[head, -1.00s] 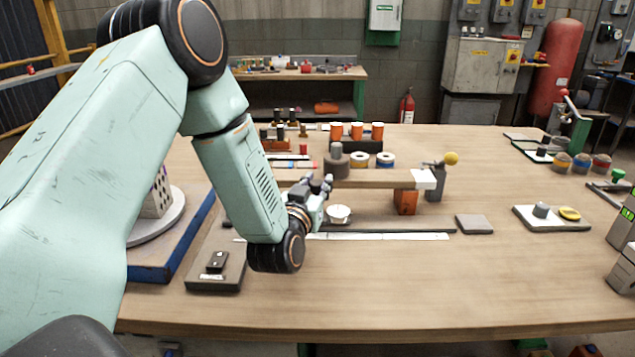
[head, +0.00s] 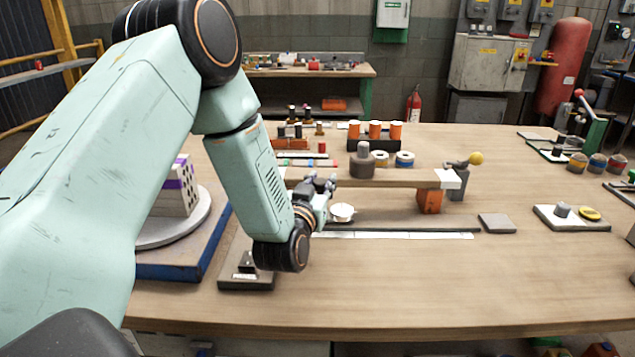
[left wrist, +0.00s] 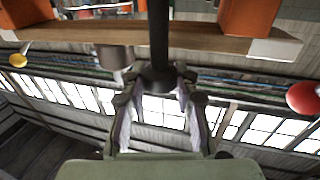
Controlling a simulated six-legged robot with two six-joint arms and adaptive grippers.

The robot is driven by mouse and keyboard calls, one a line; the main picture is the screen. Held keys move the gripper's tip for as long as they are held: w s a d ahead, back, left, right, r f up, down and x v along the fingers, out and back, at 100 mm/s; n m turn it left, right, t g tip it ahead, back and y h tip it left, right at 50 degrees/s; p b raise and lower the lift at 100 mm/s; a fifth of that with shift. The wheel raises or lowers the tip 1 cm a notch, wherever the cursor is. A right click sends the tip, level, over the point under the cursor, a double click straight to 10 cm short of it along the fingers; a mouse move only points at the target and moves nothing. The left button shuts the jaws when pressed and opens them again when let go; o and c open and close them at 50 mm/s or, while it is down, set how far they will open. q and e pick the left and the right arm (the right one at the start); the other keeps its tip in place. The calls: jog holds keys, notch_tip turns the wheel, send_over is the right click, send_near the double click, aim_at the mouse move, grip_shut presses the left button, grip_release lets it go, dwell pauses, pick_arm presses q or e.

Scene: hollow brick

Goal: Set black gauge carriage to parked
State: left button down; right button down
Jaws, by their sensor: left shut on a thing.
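My left gripper (head: 322,186) is over the left part of a long dark rail (head: 410,224) with a white strip along its front. In the left wrist view its fingers (left wrist: 158,90) are closed around a black post (left wrist: 158,40), which looks like part of the black gauge carriage. A pale round dial (head: 341,212) sits just right of the gripper, close above the rail. The carriage body is mostly hidden behind my gripper and arm. A grey pad with a small dark block (head: 246,264) lies left of the rail. My right gripper is not in view.
A wooden beam (head: 390,178) on an orange block (head: 429,201) spans just behind the rail. A turntable with a holed brick (head: 178,188) is at left. The front right bench is clear.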

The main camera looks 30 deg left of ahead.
pick_arm(q)
jog(key=c, duration=1)
grip_release()
jog(key=shift+d, duration=0.1)
jog(key=v, duration=1.2)
jog(key=shift+w, duration=0.1)
